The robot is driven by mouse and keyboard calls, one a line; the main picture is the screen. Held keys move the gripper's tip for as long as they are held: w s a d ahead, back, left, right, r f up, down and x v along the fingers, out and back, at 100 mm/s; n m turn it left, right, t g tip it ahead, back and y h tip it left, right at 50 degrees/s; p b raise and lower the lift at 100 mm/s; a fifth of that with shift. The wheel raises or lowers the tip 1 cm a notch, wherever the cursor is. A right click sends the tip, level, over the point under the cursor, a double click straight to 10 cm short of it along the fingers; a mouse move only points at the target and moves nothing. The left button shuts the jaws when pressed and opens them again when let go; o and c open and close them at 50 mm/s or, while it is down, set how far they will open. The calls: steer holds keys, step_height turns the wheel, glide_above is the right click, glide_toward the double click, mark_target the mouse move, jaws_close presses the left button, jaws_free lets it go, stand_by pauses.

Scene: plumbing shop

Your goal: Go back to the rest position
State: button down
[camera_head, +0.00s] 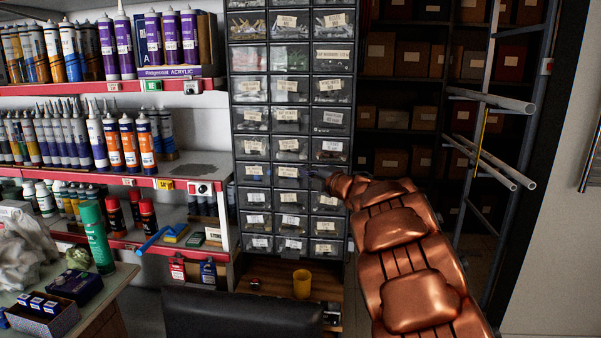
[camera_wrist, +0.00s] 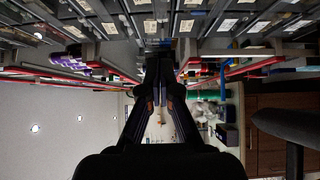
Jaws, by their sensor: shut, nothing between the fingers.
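My copper-coloured arm reaches up from the lower right in the head view. Its end points at the drawer cabinet (camera_head: 291,133), a tall dark unit of small labelled drawers. My gripper (camera_head: 318,174) shows only as a small dark shape in front of the middle drawers, mostly hidden by my wrist. In the wrist view my gripper (camera_wrist: 160,62) is dark, with its fingers together and nothing between them. Rows of drawers (camera_wrist: 185,25) fill the top of that view, close beyond the fingertips. I cannot tell whether the fingertips touch the cabinet.
Shelves (camera_head: 120,183) with tubes and spray cans stand left of the cabinet. A yellow cup (camera_head: 302,284) sits on a low wooden surface beneath it. A black chair back (camera_head: 240,314) is in front. A metal rack with white pipes (camera_head: 492,99) stands right of my arm.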

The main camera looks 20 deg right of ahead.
steer(key=shift+s+d, duration=0.15)
steer(key=shift+s, duration=0.45)
